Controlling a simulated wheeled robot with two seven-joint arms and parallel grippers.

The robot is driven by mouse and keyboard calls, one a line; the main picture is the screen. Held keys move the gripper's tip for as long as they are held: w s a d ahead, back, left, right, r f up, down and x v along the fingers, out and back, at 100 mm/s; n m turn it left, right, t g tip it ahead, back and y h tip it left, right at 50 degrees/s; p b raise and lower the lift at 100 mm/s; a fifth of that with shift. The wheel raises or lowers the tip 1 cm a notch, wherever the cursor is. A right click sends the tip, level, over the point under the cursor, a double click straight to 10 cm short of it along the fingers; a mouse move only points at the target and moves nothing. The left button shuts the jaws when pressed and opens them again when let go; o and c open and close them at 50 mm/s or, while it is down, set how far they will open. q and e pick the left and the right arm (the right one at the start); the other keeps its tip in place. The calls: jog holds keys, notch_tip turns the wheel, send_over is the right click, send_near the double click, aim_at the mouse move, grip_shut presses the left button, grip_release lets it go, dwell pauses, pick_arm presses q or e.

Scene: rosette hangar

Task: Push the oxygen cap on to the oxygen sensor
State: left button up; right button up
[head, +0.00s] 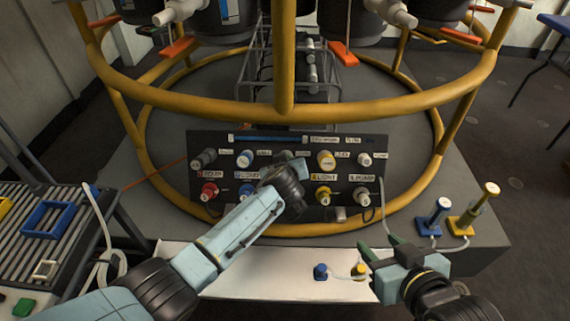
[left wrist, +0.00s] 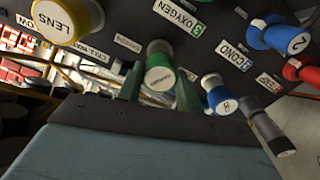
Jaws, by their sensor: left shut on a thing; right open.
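My left gripper (left wrist: 160,88) is shut on the oxygen cap (left wrist: 160,80), which has a green rim and a white lettered face. In the left wrist view the cap sits between the two green fingers, in front of the dark panel (left wrist: 115,20). A "3 OXYGEN" label (left wrist: 181,14) shows on the panel above it. Whether the cap is seated on the panel or held off it, I cannot tell. In the head view my left gripper (head: 299,167) reaches the panel's middle and its wrist hides the cap and sensor. My right gripper (head: 382,249) is open and empty, low at the right.
A yellow ring frame (head: 400,104) surrounds the panel. Blue (head: 433,215) and yellow (head: 475,210) pumps stand at right.

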pick_arm(q)
jog(key=shift+w+f, duration=0.1)
jog(key=shift+w+f+b, duration=0.15)
jog(key=shift+w+b, duration=0.1)
jog(key=shift+b, duration=0.35)
jog(key=shift+w, duration=0.1)
dwell(0.5)
jog(key=o, duration=1)
jog(key=p+v, duration=0.6)
jog(key=v, duration=0.7)
jog(key=shift+p, duration=0.4)
